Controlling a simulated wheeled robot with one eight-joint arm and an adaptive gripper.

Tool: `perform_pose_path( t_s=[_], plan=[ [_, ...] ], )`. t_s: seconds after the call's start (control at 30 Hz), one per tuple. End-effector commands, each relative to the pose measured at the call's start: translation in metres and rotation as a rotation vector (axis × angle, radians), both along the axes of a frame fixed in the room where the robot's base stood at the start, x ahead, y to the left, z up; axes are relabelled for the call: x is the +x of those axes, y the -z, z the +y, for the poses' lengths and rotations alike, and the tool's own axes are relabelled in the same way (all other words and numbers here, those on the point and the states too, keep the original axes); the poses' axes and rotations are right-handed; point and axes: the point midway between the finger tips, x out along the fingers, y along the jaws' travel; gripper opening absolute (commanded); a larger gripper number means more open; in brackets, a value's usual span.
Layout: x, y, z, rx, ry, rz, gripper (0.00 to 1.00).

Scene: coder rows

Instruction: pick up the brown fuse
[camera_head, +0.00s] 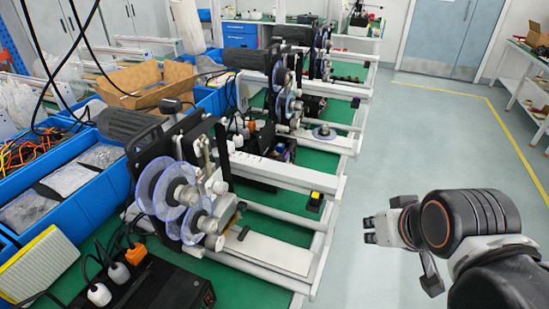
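I cannot make out a brown fuse for certain.
The closest reel machine (180,200) stands on a green-topped bench with white rails (278,252). More machines stand behind it. Blue bins (70,180) and an open cardboard box (145,84) line the left. A black box (150,290) with plugs is at the front. The aisle floor (430,130) is clear.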

Motion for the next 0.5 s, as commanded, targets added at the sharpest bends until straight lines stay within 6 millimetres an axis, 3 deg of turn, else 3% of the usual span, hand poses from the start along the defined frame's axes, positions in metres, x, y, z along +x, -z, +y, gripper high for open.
perform_pose_path(
  t_s=[0.17,0.5],
  plan=[
    [0.018,-0.019,0.005,-0.009,-0.049,0.019,0.18],
    [0.082,-0.061,0.026,-0.038,-0.243,0.082,0.18]
  ],
)
